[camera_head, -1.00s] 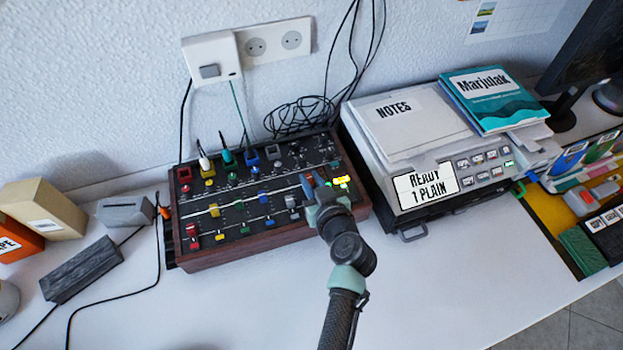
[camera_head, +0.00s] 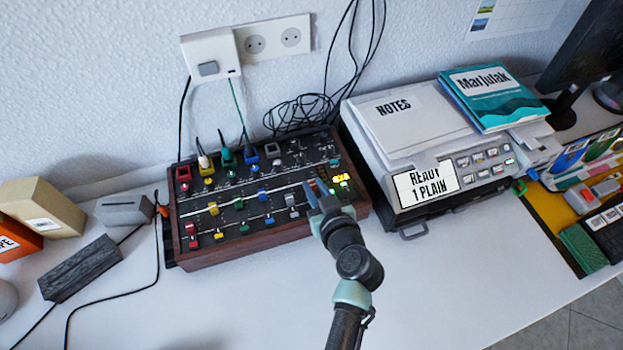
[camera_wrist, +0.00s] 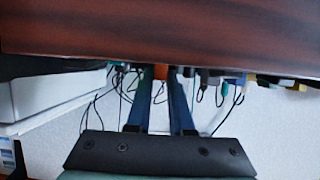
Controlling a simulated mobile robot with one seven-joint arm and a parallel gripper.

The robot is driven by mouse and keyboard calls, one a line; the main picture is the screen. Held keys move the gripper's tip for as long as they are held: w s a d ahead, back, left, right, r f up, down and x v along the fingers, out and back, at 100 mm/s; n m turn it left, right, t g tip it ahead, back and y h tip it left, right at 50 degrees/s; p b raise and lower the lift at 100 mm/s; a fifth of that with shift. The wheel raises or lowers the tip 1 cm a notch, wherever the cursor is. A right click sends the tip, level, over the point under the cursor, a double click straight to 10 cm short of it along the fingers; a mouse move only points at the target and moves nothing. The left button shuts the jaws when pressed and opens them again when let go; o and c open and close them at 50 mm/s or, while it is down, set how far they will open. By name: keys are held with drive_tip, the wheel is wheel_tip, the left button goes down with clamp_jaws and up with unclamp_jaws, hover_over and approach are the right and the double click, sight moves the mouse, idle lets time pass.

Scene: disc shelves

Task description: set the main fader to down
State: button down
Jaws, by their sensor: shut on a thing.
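The mixer (camera_head: 240,232) is a dark panel with a reddish wooden case, coloured knobs and fader caps. My gripper (camera_head: 316,190) is over the right part of its panel, near the front edge. In the wrist view, the two blue fingers of my gripper (camera_wrist: 160,108) are shut on a small orange cap (camera_wrist: 160,72), which I take to be the main fader's. The orange cap also shows in part beside the fingers in the head view (camera_head: 322,186). The fader's slot and the cap's exact height along it are hidden by my gripper.
A lit yellow display (camera_head: 341,178) and green lights sit just right of my gripper. A grey printer (camera_head: 410,165) with notes and a book stands close on the right. Grey boxes and cables lie left. The white desk (camera_head: 240,310) in front is clear.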

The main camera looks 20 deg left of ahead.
drive_tip(key=shift+s+d, duration=0.4)
drive_tip(key=shift+s, duration=0.2)
drive_tip(key=c, duration=0.8)
unclamp_jaws()
drive_tip(key=v, duration=1.3)
drive_tip(key=shift+a, duration=0.1)
